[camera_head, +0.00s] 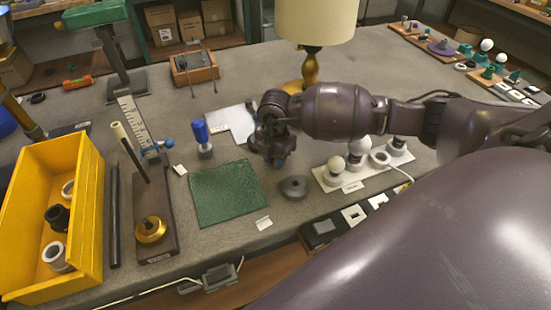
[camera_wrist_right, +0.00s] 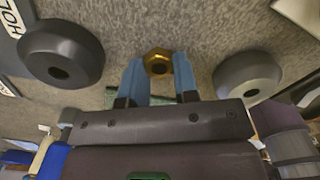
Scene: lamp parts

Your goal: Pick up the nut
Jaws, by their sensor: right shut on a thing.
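The nut (camera_wrist_right: 158,62) is a small brass-coloured piece with a dark hole, seen in the right wrist view. It sits between the blue fingertips of my right gripper (camera_wrist_right: 159,74), which is shut on it. The grey table surface shows behind the nut; I cannot tell whether the nut touches it. In the head view my right gripper (camera_head: 272,148) points down over the table, just right of the green mat, and the nut is hidden there. My left gripper is in neither view.
Two round pieces with holes, one dark (camera_wrist_right: 62,55) and one grey (camera_wrist_right: 248,78), flank the gripper. A green mat (camera_head: 227,193), blue-handled tool (camera_head: 203,137), bulb board (camera_head: 335,182), lamp (camera_head: 312,65) and yellow bin (camera_head: 82,240) stand around.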

